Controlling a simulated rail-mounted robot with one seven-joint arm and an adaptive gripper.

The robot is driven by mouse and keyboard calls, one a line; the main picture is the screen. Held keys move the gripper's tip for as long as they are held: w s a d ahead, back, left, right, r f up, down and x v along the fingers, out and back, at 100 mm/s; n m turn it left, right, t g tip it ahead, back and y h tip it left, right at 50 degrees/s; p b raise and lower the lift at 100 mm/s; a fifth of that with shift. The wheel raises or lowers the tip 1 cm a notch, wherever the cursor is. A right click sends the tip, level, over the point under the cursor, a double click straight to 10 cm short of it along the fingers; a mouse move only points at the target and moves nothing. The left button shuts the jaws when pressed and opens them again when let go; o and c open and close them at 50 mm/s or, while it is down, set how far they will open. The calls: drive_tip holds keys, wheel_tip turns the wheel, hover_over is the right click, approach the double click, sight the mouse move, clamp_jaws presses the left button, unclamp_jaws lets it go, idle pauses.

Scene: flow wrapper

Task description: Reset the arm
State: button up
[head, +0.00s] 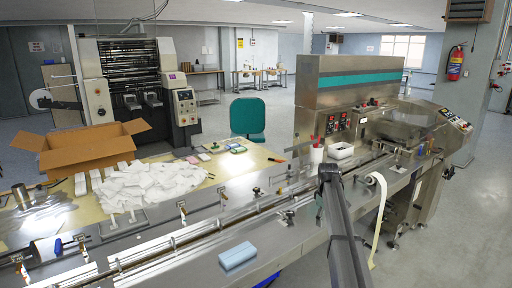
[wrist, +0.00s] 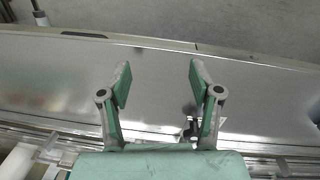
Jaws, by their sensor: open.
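My gripper (wrist: 160,80) is open in the wrist view, its two green-padded fingers wide apart with nothing between them. Below it is the bare, shiny metal top of the machine (wrist: 75,80). In the head view my dark arm (head: 340,225) reaches up over the front of the flow wrapper (head: 350,95), right of the middle. I cannot make out the fingers clearly in that view.
A light blue block (head: 238,256) lies on the machine's front ledge, left of my arm. White packets (head: 140,185) are heaped on the table beside an open cardboard box (head: 75,148).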

drive_tip(key=s+d+f+m, duration=0.2)
drive_tip(key=s+d+f, duration=0.3)
drive_tip(key=s+f, duration=0.6)
drive_tip(key=s+a+f+m+g, duration=0.1)
drive_tip(key=s+a+f, duration=0.2)
drive_tip(key=s+f, duration=0.35)
drive_tip(key=s+a+f+m+g+p, duration=0.1)
drive_tip(key=s+a+f, duration=0.3)
drive_tip(key=s+f, duration=0.3)
drive_tip(key=s+a+f+m+g, duration=0.1)
drive_tip(key=s+a+f, duration=0.2)
drive_tip(key=s+f, duration=0.45)
drive_tip(key=s+a+f+m+g+p, duration=0.1)
drive_tip(key=s+a+f, duration=0.1)
drive_tip(key=s, duration=1)
drive_tip(key=s+a+f+m+g, duration=0.1)
drive_tip(key=s+a+f+g, duration=0.1)
drive_tip(key=s, duration=1)
drive_tip(key=s+a+f+m+g+p, duration=0.1)
drive_tip(key=s+a+f, duration=0.2)
drive_tip(key=s, duration=0.9)
drive_tip(key=shift+a+f+m+y+p, duration=0.3)
drive_tip(key=shift+a+f, duration=0.1)
drive_tip(key=shift+f, duration=0.55)
